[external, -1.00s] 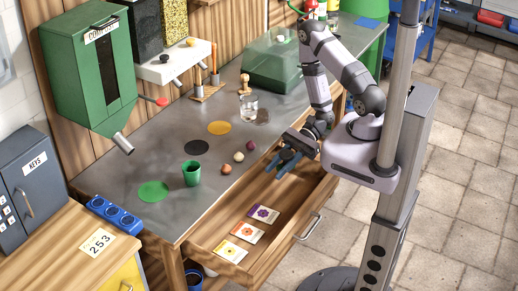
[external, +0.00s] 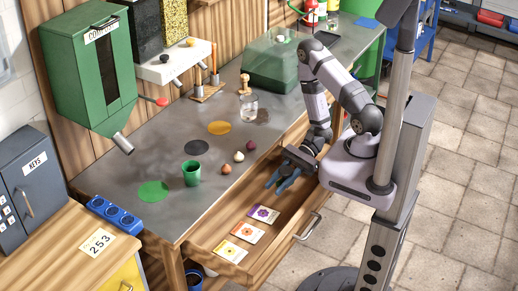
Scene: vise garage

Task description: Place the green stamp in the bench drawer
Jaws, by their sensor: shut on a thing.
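The bench drawer (external: 292,222) is pulled open at the front of the bench, with bare wooden floor showing around several cards. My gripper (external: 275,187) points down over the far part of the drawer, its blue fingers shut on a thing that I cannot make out. I cannot pick out the green stamp for sure in this view; what is between the fingers is too small and hidden to tell. Its height above the drawer floor is unclear.
Several cards (external: 263,214) lie in the drawer's near half. A green cup (external: 191,173) and small round bulbs (external: 239,157) stand on the bench near the drawer. A wooden-handled tool (external: 245,83) and a glass jar (external: 249,107) stand further back.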

